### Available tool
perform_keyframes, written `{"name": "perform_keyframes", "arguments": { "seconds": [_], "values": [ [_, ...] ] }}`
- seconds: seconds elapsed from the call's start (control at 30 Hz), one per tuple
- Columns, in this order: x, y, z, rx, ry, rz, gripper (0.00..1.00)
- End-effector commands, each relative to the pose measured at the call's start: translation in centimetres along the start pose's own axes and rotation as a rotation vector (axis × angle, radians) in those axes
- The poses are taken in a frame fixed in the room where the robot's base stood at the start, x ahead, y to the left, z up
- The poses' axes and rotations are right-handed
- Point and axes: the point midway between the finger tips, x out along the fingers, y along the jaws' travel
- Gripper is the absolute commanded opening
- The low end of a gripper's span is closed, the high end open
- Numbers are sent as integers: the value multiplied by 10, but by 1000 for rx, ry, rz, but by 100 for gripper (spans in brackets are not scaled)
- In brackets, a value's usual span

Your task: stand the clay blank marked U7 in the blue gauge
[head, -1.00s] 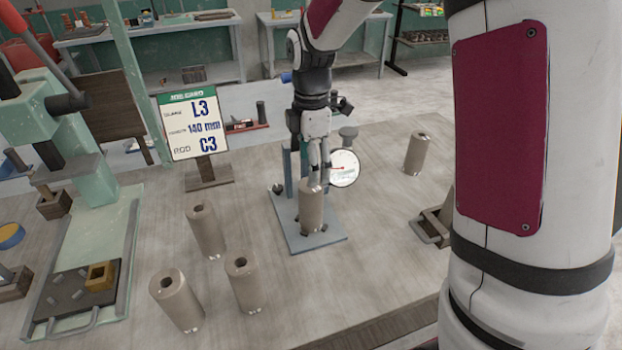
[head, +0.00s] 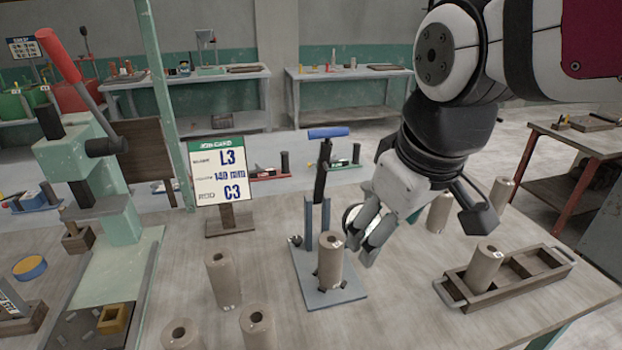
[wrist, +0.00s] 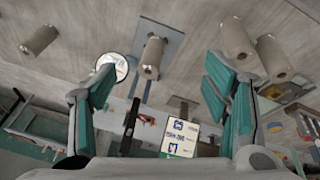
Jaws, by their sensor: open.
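The blue gauge (head: 345,295) stands on the bench, with a flat blue base, a post, a blue-handled lever and a round dial partly hidden behind my gripper. A brown-grey clay blank (head: 330,262) stands upright on its base, between small dark stops. Its mark is too small to read. My gripper (head: 365,245) is open and empty, just right of this blank and apart from it. In the wrist view the same blank (wrist: 152,58) shows between the spread fingers (wrist: 158,78), beyond their tips.
Several similar blanks stand at front left (head: 222,280) and right (head: 438,212); one blank (head: 487,268) is in a wooden tray (head: 515,295). A card (head: 218,170) reads L3, 140 mm, C3. A green press (head: 110,200) stands left.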

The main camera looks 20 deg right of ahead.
Motion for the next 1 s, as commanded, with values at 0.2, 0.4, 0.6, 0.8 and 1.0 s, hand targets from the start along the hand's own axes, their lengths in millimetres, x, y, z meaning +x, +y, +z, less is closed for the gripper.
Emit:
{"name": "perform_keyframes", "arguments": {
  "seconds": [0.2, 0.4, 0.6, 0.8, 1.0],
  "values": [
    [-12, -15, 40, 273, 79, 2, 69],
    [-12, -19, 51, 355, 98, -3, 69],
    [-12, -19, 51, 356, 98, -3, 69],
    [-13, -19, 50, 355, 98, -2, 69],
    [-13, -19, 50, 354, 98, -2, 69]
  ]
}}
